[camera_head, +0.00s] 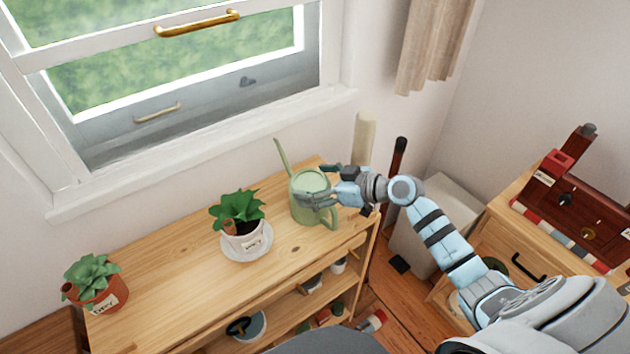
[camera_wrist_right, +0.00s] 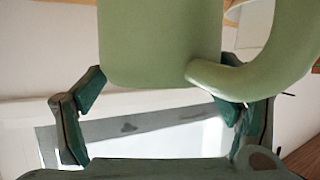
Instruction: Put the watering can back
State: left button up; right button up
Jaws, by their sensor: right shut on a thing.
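The pale green watering can (camera_head: 301,211) is at the right end of the wooden shelf's top (camera_head: 175,270), upright, with its spout pointing up and to the left. I cannot tell if its base touches the wood. My right gripper (camera_head: 318,199) comes from the right and is shut on the can. In the right wrist view the can's body (camera_wrist_right: 160,45) and its curved handle (camera_wrist_right: 265,70) fill the upper middle, with my right gripper's fingers (camera_wrist_right: 160,95) at either side. My left gripper is not in view.
A potted plant on a saucer (camera_head: 262,252) stands left of the can, and a terracotta potted plant (camera_head: 98,296) at the far left. The window sill (camera_head: 210,147) runs behind. A wooden cabinet (camera_head: 487,246) with a red box stands right. The shelf top between the pots is clear.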

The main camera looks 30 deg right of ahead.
jog(key=shift+s+r, duration=0.1)
jog(key=shift+s, duration=0.2)
jog(key=o, duration=1.5)
jog(key=shift+f, duration=0.2)
jog(key=o, duration=0.3)
jog(key=shift+w+a, duration=0.1)
jog(key=shift+w, duration=0.1)
jog(key=shift+o, duration=0.2)
jog(key=shift+s, duration=0.1)
jog(key=shift+r, duration=0.2)
jog(key=v, duration=1.2)
jog(key=shift+f, duration=0.1)
